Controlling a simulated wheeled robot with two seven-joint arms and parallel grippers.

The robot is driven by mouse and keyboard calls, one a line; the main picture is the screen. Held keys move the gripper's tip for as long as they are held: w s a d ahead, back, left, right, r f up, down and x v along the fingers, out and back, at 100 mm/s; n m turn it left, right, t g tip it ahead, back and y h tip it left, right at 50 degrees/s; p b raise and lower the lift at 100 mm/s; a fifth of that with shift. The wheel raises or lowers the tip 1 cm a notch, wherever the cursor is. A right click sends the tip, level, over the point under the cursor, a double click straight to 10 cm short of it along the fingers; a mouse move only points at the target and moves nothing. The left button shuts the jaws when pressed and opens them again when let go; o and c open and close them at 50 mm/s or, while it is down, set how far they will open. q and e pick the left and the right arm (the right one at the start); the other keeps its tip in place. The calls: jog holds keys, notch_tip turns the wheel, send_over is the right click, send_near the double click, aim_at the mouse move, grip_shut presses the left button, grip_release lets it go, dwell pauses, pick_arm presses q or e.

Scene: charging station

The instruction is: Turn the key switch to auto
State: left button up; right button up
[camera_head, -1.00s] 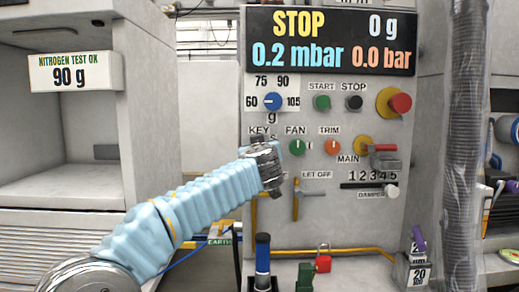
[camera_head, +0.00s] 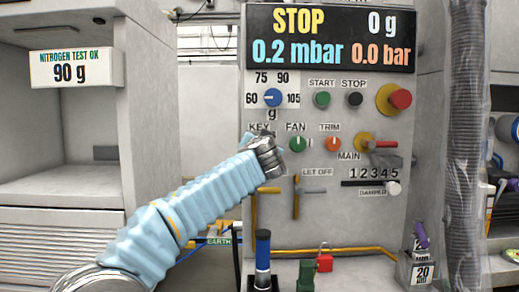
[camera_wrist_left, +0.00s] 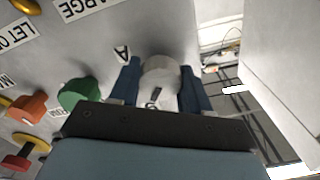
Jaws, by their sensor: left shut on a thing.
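The key switch (camera_wrist_left: 160,78) shows in the left wrist view as a round grey metal knob on the panel. An "A" mark (camera_wrist_left: 122,52) is beside it, and another partly covered letter is near the gripper body. My left gripper (camera_wrist_left: 162,88) has its two blue fingers on either side of the knob, shut on it. In the head view my left gripper (camera_head: 272,152) is at the panel under the KEY label (camera_head: 260,127). My wrist hides the switch there, so I cannot tell its setting. My right gripper is not in view.
The green FAN knob (camera_head: 297,144) is just right of my gripper, with the orange TRIM knob (camera_head: 333,144) beyond it. The blue dial (camera_head: 273,98) is above. The let-off lever (camera_head: 296,190) hangs below right. A grey cabinet (camera_head: 150,120) stands left.

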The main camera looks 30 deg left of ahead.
pick_arm(q)
jog(key=m, duration=0.3)
jog(key=shift+m, duration=0.4)
jog(key=m, duration=0.4)
jog(key=shift+m, duration=0.3)
jog(key=m+p, duration=0.1)
jog(key=m, duration=0.3)
jog(key=shift+d+f+m+p, duration=0.1)
jog(key=shift+m+p, duration=0.6)
jog(key=shift+m, duration=1.3)
jog(key=o, duration=1)
jog(key=shift+o, duration=0.2)
